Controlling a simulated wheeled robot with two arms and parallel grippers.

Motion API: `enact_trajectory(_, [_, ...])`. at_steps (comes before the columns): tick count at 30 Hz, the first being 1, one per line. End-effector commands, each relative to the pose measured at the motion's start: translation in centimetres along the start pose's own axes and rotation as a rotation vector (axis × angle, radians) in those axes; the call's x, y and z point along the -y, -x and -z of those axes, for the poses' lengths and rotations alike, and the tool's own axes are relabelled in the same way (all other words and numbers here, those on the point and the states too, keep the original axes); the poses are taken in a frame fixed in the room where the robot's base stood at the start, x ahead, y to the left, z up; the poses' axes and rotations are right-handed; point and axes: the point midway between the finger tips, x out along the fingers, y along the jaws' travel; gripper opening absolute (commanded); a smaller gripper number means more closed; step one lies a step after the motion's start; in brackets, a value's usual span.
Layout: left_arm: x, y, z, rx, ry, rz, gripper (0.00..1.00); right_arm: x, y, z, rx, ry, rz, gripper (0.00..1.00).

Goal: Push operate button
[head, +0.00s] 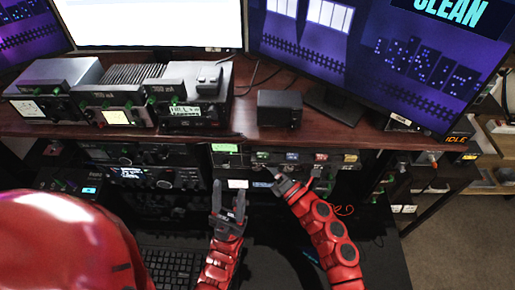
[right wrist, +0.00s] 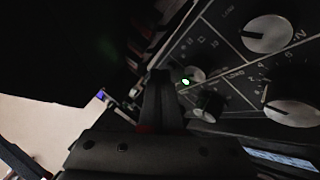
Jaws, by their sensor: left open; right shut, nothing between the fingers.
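My right gripper (head: 280,180) is shut and empty, at the front of the equipment under the wooden shelf. In the right wrist view its closed dark fingers (right wrist: 160,100) reach up beside a dark control panel (right wrist: 225,65). A small lit green spot (right wrist: 185,82) is just right of the fingertips, by a small knob. Whether the fingers touch the panel I cannot tell. No label naming an operate button is readable. My left gripper (head: 229,190) is open and empty, its fingers pointing up before the lower equipment row.
Large pale knobs (right wrist: 267,33) stand out from the panel. Radio units (head: 195,105) and a black box (head: 279,108) sit on the wooden shelf (head: 225,125). Monitors (head: 385,50) stand behind. A keyboard (head: 172,265) lies below at the left.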

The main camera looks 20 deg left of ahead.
Motion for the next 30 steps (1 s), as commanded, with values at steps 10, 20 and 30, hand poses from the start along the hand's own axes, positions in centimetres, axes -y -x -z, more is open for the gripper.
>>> enact_trajectory(10, [0.0,0.08,-0.01,0.0,0.0,0.0,0.5,0.03,-0.09,-0.05,0.0,-0.001,0.0,0.0])
enact_trajectory(20, [-0.01,0.21,-0.03,0.0,0.0,0.0,0.5,0.12,-0.24,-0.14,0.0,-0.002,-0.001,0.0])
enact_trajectory(30, [-0.03,0.55,-0.09,0.0,0.0,0.0,0.5,-0.47,0.5,0.39,0.001,-0.002,-0.001,0.0])
